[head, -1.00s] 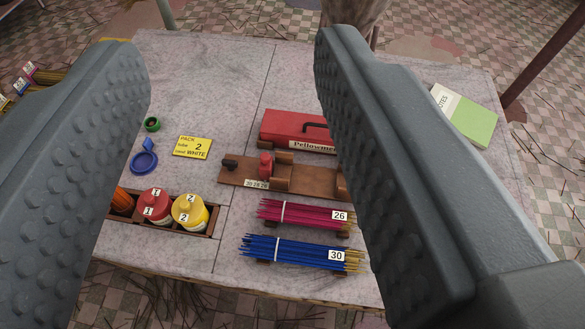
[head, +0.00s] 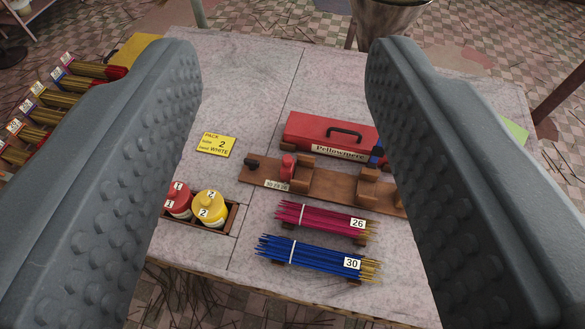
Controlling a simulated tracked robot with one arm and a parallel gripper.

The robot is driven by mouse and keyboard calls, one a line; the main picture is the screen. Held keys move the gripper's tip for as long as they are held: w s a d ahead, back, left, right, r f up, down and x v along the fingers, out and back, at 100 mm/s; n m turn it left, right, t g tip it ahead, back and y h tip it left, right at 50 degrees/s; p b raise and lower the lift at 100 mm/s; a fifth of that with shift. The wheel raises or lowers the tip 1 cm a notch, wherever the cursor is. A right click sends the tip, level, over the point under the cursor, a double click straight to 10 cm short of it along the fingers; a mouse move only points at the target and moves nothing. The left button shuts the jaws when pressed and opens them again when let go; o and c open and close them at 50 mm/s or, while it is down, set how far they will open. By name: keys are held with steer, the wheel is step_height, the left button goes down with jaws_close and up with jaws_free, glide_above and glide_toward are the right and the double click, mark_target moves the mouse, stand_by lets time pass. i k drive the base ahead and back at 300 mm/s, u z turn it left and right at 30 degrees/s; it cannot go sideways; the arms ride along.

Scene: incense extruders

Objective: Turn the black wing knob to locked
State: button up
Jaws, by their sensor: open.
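A small black knob (head: 252,164) sits at the left end of a brown wooden board (head: 325,183) on the table. It looks like the wing knob, but it is too small to tell how it is turned. A small red part (head: 288,166) and wooden blocks stand along the board to its right. A tag with numbers is on the board's front edge. My gripper (head: 285,55) is open and empty. Its two grey fingers frame the knob and board from left and right, well apart from both. The left finger hides part of the table's left side.
A red case (head: 330,138) lies behind the board. Magenta sticks (head: 315,220) and blue sticks (head: 310,256) lie in front. A wooden tray (head: 232,222) holds red and yellow bottles. A yellow card (head: 216,145) lies flat. Numbered bundles are at far left. The back of the table is clear.

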mark_target(254, 165)
steer(key=z, duration=1.05)
steer(key=k, duration=1.05)
steer(key=u, duration=0.95)
steer(key=i, duration=1.7)
